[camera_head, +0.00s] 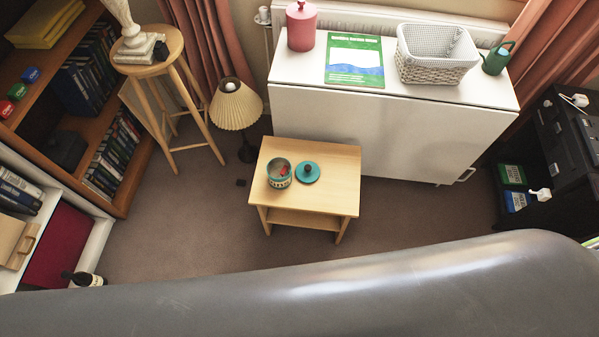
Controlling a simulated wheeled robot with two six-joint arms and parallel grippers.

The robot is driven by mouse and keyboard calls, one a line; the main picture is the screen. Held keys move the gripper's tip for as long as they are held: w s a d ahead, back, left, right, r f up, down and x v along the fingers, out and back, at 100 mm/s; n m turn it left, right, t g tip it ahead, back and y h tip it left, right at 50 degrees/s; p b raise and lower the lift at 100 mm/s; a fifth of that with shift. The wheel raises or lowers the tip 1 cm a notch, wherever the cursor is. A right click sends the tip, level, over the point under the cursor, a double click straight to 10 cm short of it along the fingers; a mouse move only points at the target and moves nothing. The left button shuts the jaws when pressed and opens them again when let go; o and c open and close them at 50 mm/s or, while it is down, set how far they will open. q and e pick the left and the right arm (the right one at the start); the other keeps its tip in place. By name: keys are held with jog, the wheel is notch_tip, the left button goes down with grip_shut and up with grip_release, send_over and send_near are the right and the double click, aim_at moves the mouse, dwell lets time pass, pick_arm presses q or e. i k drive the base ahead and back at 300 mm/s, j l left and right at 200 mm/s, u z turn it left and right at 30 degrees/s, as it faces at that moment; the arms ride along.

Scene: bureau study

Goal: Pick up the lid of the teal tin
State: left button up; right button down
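The teal tin (279,178) stands open on a small light-wood side table (335,160) in the middle of the room, with something red inside it. Its round teal lid (307,173) with a dark knob lies flat on the tabletop just right of the tin. The lid is off the tin, and I cannot tell whether the two touch. Neither of my grippers is in view.
A large grey curved surface (330,290) fills the bottom of the view. Behind the side table is a white cabinet (400,130) bearing a pink canister (301,27), a green booklet (354,60), a wicker basket (430,68) and a green watering can (497,60). A lamp (236,106) stands left.

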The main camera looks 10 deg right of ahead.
aim_at(306, 171)
jog(key=i+j, duration=0.25)
jog(key=i+j+z, duration=0.15)
jog(key=i+j, duration=0.15)
jog(key=j, duration=0.15)
jog(key=i+j, duration=0.2)
jog(key=j, duration=0.2)
jog(key=i+j+z, duration=0.1)
jog(key=i+j, duration=0.15)
jog(key=j, duration=0.1)
